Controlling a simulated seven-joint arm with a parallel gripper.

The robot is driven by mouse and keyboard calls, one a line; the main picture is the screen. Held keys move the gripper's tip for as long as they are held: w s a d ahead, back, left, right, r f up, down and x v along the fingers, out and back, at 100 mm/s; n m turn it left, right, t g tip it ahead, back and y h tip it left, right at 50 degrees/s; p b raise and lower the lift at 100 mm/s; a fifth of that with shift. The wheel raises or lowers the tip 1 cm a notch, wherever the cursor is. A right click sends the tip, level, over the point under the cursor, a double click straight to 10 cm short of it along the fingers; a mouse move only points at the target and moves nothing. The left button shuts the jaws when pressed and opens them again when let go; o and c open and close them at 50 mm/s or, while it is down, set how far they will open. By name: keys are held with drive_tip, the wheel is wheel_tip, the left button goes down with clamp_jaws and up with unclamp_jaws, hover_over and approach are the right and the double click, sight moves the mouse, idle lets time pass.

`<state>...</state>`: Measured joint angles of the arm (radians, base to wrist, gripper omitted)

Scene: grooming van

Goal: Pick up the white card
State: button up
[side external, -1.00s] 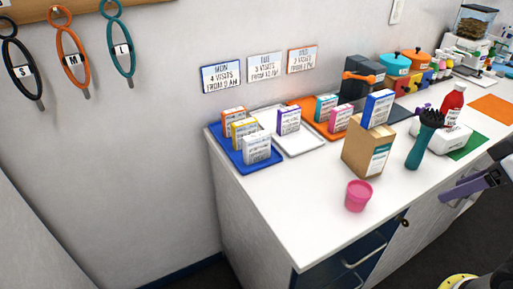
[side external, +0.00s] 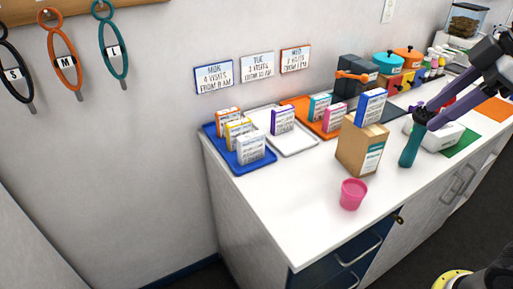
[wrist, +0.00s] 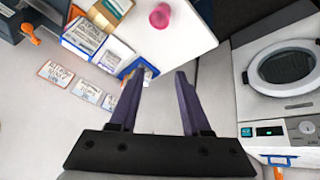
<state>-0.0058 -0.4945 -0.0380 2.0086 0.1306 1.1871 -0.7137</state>
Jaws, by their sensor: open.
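The white card (side external: 251,149) stands upright at the front of the blue tray (side external: 268,165), at the counter's left end. A yellow card (side external: 238,132) and an orange card (side external: 228,121) stand behind it. My gripper (side external: 422,110) is open, its purple fingers in front of the teal brush's dark top in the side view, well to the right of the white card. In the wrist view my gripper (wrist: 157,72) shows its fingers apart with nothing between them. The blue tray (wrist: 127,72) lies just beyond the left fingertip there; I cannot tell its cards apart.
A brown box (side external: 357,150) with a blue card (side external: 370,106) on top, a pink cup (side external: 353,194) and a teal brush (side external: 411,148) stand on the counter. A white tray (side external: 298,146) and an orange tray (side external: 299,102) adjoin the blue one. The counter's front left is clear.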

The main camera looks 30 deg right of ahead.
drive_tip(key=w+a+r+n+g+y, duration=0.1)
drive_tip(key=w+a+r+n, duration=0.15)
drive_tip(key=w, duration=0.35)
drive_tip(key=w+a+r+n, duration=0.1)
drive_tip(key=w+r+n, duration=0.25)
drive_tip(key=w, duration=0.35)
drive_tip(key=n+g+y, duration=0.2)
drive_tip(key=n+g, duration=0.2)
hover_over(254, 134)
drive_tip(key=d, duration=0.3)
wheel_tip(254, 134, down, 23)
drive_tip(key=x, duration=0.7)
drive_tip(key=shift+s+a+f, duration=0.1)
drive_tip(key=shift+s+f, duration=0.05)
drive_tip(key=shift+x, duration=3.1)
clamp_jaws()
